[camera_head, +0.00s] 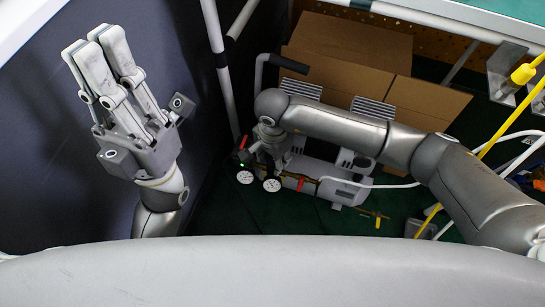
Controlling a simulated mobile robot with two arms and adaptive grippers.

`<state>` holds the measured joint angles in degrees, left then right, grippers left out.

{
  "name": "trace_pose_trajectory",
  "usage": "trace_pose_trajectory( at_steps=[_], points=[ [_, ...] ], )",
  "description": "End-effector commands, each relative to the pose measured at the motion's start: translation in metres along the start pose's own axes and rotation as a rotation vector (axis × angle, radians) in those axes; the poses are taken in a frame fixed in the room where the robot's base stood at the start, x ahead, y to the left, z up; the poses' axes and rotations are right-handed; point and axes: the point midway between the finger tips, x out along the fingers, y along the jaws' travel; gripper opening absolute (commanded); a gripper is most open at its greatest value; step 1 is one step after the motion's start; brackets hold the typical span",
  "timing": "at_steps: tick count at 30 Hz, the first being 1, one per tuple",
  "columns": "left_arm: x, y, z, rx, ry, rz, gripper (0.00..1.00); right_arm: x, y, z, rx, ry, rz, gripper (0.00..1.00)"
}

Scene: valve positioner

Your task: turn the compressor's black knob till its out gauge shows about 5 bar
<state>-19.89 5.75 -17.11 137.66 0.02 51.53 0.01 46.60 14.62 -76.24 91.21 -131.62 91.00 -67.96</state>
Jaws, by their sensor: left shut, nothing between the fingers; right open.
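The compressor (322,178) stands on the dark green floor in the middle of the view. Two round white gauges (272,185) face up at its left front end; their needles are too small to read. I cannot make out the black knob; my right wrist and gripper cover the area just behind the gauges. My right gripper (272,154) points down there, open, with its fingers partly hidden, so I cannot tell whether it touches the knob. My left gripper (92,42) is raised at the upper left, shut and empty, far from the compressor.
Cardboard boxes (350,45) stand behind the compressor. A dark wall panel (205,90) is at the left. A white hose (375,184) and a yellow cable (497,135) run at the right. A small yellow-handled valve (376,214) lies in front.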

Motion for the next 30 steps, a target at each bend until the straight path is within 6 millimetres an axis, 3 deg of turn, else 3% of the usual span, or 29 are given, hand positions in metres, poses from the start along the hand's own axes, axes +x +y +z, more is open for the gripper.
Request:
trace_pose_trajectory(
  at_steps=[9,15,21,30],
  points=[
    [-0.001,0.0,0.001,-0.001,-0.004,-0.001,0.0,-0.066,-0.001,-0.001,-0.003,0.003,-0.006,0.42],
    [-0.001,0.0,0.001,-0.001,-0.004,-0.001,0.0,-0.098,-0.001,-0.001,-0.001,0.002,-0.004,0.42],
    [-0.001,0.0,0.001,-0.001,-0.005,-0.001,0.0,-0.112,-0.001,0.0,-0.002,0.0,-0.003,0.42],
    [-0.001,0.0,0.001,-0.001,-0.005,-0.001,0.0,-0.112,-0.001,0.001,-0.001,-0.003,-0.002,0.42]
  ],
)
